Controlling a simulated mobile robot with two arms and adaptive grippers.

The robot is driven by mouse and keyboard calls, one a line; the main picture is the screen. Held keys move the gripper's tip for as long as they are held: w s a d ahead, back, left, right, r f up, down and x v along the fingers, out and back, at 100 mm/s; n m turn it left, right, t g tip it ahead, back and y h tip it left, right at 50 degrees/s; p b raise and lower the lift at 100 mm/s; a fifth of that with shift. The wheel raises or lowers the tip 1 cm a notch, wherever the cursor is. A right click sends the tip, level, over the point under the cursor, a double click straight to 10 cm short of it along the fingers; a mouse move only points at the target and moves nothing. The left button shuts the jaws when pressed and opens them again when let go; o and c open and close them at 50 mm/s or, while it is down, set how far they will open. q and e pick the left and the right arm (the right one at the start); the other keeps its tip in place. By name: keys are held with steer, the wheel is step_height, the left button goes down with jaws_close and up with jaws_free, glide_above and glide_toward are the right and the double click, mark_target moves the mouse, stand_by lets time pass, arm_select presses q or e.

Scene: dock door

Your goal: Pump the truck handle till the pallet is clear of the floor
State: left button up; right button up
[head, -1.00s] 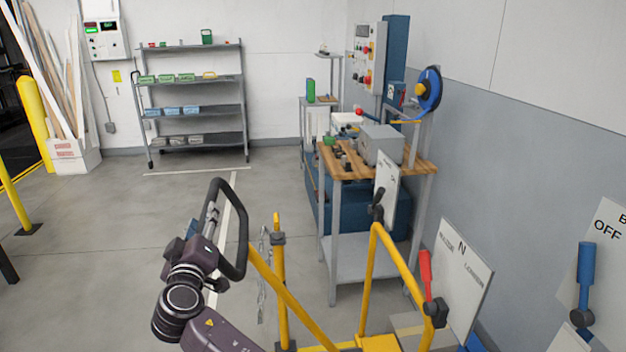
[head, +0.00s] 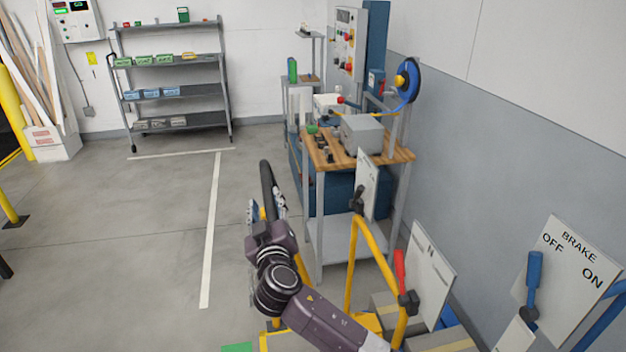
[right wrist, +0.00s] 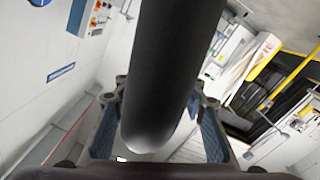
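The black truck handle (head: 267,183) stands up in the head view and shows nearly edge-on. My right gripper (head: 266,214) is at the handle, its arm reaching up from the bottom of the picture. In the right wrist view the thick black bar of the handle (right wrist: 160,70) runs between the two fingers, which flank it closely and appear shut on it. Yellow parts at the bottom (head: 365,322) seem to belong to the truck; my arm hides much there. I cannot make out the pallet or its gap to the floor. My left gripper is out of view.
A yellow rail (head: 378,249) with red and black levers stands right of my arm. A brake lever (head: 533,280) with an OFF/ON board is further right. A wooden-topped workbench (head: 327,160) stands beyond. The floor to the left is open.

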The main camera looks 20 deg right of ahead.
steer(key=s+d+r+m+p, duration=0.1)
steer(key=s+d+r+p, duration=0.1)
steer(key=d, duration=0.9)
steer(key=shift+s+m+p, duration=0.3)
steer(key=shift+s+p, duration=0.1)
steer(key=shift+p, duration=0.2)
steer(key=shift+s+d, duration=0.1)
steer(key=v, duration=0.9)
